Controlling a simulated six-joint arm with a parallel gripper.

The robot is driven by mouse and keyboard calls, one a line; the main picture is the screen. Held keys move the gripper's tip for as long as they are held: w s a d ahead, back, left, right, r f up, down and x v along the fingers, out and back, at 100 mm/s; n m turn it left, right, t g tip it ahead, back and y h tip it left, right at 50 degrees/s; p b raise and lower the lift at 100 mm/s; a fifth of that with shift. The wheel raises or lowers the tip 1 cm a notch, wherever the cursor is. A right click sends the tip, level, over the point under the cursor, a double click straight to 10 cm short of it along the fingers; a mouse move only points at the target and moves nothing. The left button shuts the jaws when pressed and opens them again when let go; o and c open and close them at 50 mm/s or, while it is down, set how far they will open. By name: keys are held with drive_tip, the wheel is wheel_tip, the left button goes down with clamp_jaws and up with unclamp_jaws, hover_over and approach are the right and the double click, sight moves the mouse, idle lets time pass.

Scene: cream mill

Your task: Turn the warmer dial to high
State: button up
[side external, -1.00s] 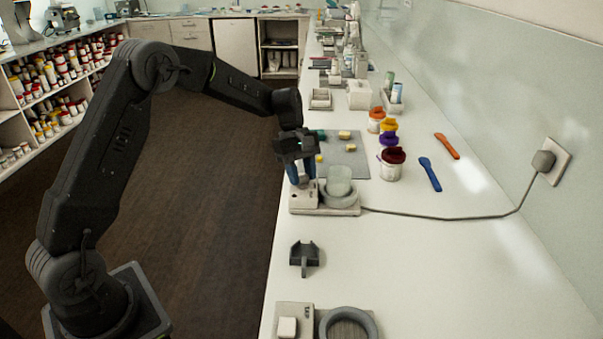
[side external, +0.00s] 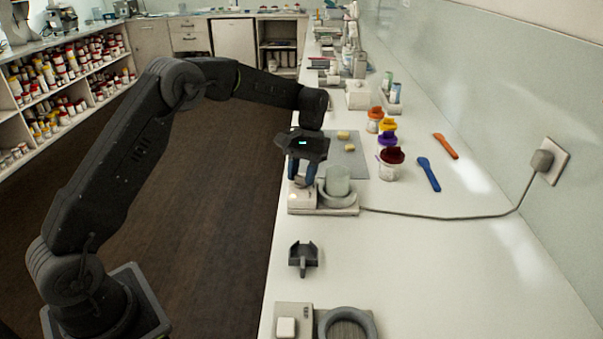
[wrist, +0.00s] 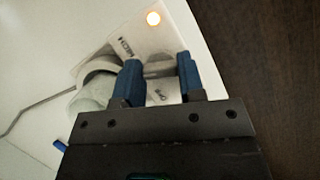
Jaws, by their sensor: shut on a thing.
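The warmer (side external: 320,210) is a small pale unit at the near side of the grey mat, with a round ring seat on its right. A pale translucent beaker (side external: 338,181) stands in that seat. My gripper (side external: 302,181) points down over the warmer's left part, its blue fingers shut on the dial (side external: 300,184), which is mostly hidden. In the wrist view, the blue fingers (wrist: 160,90) straddle the dial. Printed lettering (wrist: 128,50) on the panel is too blurred to read surely.
A cable (side external: 450,217) runs from the warmer to a wall plug (side external: 542,160). Lidded jars (side external: 391,164) and blue and orange spatulas (side external: 429,174) lie to the right. A dark holder (side external: 303,256) and a scale-like unit (side external: 348,322) sit nearer. The counter's right front is clear.

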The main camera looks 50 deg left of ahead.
drive_tip(key=shift+d+m+y, duration=0.1)
drive_tip(key=shift+m+y, duration=0.8)
drive_tip(key=shift+m, duration=1.4)
drive_tip(key=o, duration=0.9)
drive_tip(key=shift+o, duration=0.2)
drive_tip(key=shift+r, duration=0.1)
drive_tip(key=v, duration=0.6)
drive_tip(key=shift+w+r, duration=0.1)
drive_tip(key=shift+w, duration=0.1)
drive_tip(key=shift+w+r, duration=0.15)
drive_tip(key=shift+r, duration=0.35)
